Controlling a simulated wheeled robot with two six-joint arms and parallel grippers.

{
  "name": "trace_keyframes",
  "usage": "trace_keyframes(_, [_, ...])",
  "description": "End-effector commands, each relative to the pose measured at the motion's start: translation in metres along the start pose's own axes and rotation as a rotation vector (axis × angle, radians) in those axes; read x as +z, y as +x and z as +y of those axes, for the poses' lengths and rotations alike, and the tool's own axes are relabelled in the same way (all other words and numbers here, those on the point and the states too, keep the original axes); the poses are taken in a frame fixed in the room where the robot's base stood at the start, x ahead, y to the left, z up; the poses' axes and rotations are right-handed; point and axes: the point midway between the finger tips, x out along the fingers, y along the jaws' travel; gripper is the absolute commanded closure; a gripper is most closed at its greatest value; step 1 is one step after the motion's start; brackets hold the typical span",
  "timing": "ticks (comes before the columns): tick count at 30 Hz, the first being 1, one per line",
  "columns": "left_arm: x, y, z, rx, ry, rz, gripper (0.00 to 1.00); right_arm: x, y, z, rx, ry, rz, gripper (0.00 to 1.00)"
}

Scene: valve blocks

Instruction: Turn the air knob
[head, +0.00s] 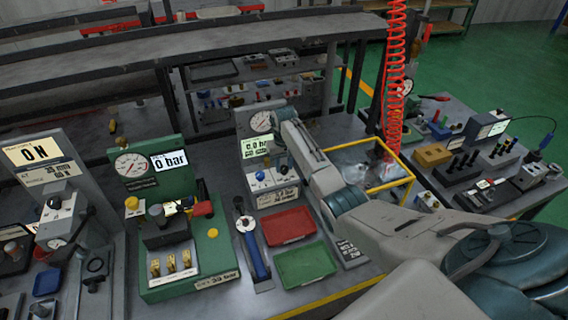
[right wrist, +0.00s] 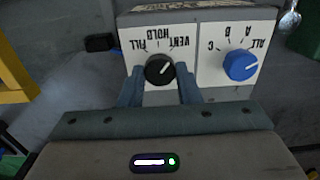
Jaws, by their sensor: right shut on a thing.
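The black air knob (right wrist: 160,69) sits on a white panel marked FILL, HOLD and VENT, which appears upside down in the right wrist view. Its white pointer line slants up and right, toward the VENT side. My right gripper (right wrist: 160,80) is shut on this knob, one finger on each side. In the head view my right arm reaches in from the right to the grey air station (head: 246,121). The arm partly covers the station there. Its screen (head: 256,146) appears to read 0.0 bar, below a round gauge. My left gripper is out of view.
A blue selector knob (right wrist: 241,65) marked A, B, C and ALL is close beside the black knob. Red (head: 289,225) and green (head: 306,264) trays lie in front of the station. A green valve station (head: 190,277) stands left, and a yellow frame (head: 372,145) right.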

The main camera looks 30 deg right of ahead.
Motion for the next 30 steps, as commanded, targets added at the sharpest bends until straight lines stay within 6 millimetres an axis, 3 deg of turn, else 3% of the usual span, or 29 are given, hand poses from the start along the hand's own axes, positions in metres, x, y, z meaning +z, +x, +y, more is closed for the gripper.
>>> trace_keyframes(12, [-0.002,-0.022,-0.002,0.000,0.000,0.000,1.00,-0.001,-0.004,-0.001,0.000,-0.366,0.001,0.93])
trace_keyframes(30, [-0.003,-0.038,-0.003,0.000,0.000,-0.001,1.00,-0.001,-0.003,-0.002,0.001,-0.936,0.004,0.93])
